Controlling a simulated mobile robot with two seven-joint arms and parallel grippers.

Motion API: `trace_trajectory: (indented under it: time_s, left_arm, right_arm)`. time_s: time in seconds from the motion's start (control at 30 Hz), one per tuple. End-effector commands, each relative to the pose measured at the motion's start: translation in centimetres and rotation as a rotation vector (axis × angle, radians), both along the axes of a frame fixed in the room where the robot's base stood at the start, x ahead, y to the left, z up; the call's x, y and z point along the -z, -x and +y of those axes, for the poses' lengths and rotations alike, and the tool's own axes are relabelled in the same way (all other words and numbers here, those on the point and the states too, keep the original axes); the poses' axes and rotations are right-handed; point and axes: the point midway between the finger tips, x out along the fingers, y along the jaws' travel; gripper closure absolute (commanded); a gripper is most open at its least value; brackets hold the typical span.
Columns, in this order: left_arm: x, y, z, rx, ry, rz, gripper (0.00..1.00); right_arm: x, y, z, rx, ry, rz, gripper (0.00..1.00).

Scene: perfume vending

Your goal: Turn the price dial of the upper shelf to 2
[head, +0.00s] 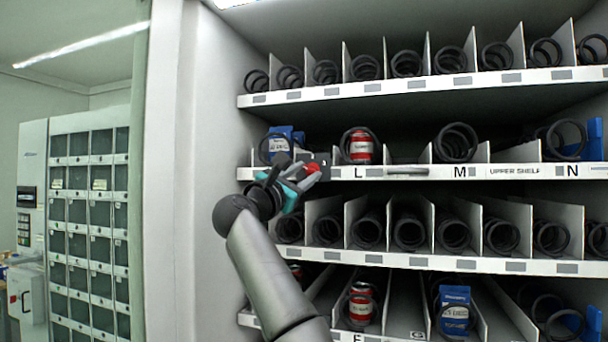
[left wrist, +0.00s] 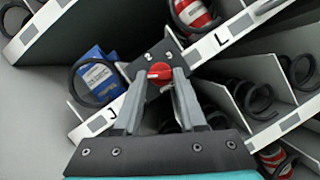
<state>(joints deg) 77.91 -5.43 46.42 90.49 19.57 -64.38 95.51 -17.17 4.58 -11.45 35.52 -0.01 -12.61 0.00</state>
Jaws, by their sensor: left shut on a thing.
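The price dial is a small red knob (left wrist: 160,72) on a black plate (left wrist: 152,90) on the shelf front in the left wrist view. It also shows in the head view as a red spot (head: 313,168) near the left end of the shelf marked UPPER SHELF (head: 515,171). My left gripper (head: 305,178) is at the dial. In the left wrist view its two grey fingers (left wrist: 161,76) are closed in on the knob from both sides. My right gripper is not in view.
Right of the dial, the shelf front has labels L, M and N and a grey handle (head: 407,170). A blue pack (head: 280,140) and a red can (head: 361,147) stand in coils just above. More coil shelves lie above and below. A white cabinet wall (head: 195,180) is at left.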

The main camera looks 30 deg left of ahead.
Motion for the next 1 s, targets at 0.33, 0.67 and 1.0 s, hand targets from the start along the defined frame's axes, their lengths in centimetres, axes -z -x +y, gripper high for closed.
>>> trace_trajectory:
  time_s: [0.33,0.67,1.0]
  left_arm:
    - [0.0,0.0,0.0,0.0,-0.036,0.011,1.0]
    - [-0.2,0.0,0.3,-0.001,-0.241,0.062,1.0]
    - [-0.5,0.1,0.5,-0.001,-0.552,0.138,1.0]
  right_arm:
    - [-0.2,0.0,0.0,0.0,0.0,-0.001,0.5]
    - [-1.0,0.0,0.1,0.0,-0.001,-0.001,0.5]
    - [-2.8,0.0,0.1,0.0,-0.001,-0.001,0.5]
